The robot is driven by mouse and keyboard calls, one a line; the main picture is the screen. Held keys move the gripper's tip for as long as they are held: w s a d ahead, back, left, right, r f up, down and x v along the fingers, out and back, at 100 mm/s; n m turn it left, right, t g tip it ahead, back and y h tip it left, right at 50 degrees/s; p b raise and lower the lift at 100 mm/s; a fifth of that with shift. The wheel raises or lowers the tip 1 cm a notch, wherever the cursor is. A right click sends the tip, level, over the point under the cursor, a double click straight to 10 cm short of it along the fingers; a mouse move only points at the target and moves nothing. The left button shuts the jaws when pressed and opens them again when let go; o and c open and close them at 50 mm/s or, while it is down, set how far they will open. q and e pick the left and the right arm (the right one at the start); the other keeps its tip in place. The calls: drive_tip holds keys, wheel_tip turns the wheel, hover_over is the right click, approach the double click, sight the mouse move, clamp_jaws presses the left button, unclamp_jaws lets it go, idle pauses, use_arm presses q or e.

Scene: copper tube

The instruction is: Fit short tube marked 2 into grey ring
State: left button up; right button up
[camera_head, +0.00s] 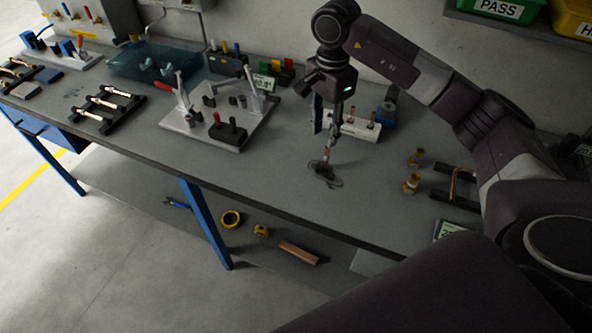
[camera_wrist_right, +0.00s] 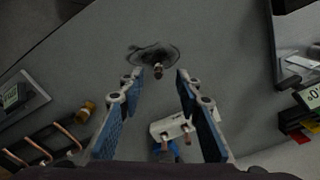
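In the right wrist view the tube (camera_wrist_right: 158,71) shows small, end-on, between the fingertips with clear space on both sides. Its mark cannot be read. My right gripper (camera_head: 331,131) points down over it; in the right wrist view its blue-padded fingers (camera_wrist_right: 159,82) are spread apart. I cannot tell a grey ring for certain; the dark patch surrounds the tube's foot. My left gripper is not in view.
A white block (camera_head: 355,124) with copper pieces stands behind the gripper. A white fixture board (camera_head: 212,132) with clamps is to the left. Brass fittings (camera_head: 411,184) and a black rack (camera_head: 456,199) are to the right. The bench front (camera_head: 270,205) is clear.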

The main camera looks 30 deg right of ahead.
sight(325, 169)
drive_tip(key=shift+d+f+m, duration=0.2)
drive_tip(key=shift+d+m, duration=0.1)
drive_tip(key=shift+d, duration=0.05)
drive_tip(key=f, duration=0.1)
drive_tip(key=d+f+p, duration=0.1)
drive_tip(key=f, duration=0.1)
drive_tip(key=shift+w+f+p, duration=0.1)
drive_tip(key=shift+f+p, duration=0.1)
drive_tip(key=shift+p, duration=0.1)
wheel_tip(325, 169, down, 4)
drive_tip(key=shift+a+r+p, duration=0.1)
drive_tip(key=shift+a+p, duration=0.05)
drive_tip(key=shift+p, duration=1)
drive_tip(key=shift+f, duration=0.4)
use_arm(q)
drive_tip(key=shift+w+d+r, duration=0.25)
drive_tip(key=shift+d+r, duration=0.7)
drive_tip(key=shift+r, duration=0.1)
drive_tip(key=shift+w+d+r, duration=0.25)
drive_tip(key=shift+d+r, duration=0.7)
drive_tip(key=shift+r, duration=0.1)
use_arm(e)
clamp_jaws()
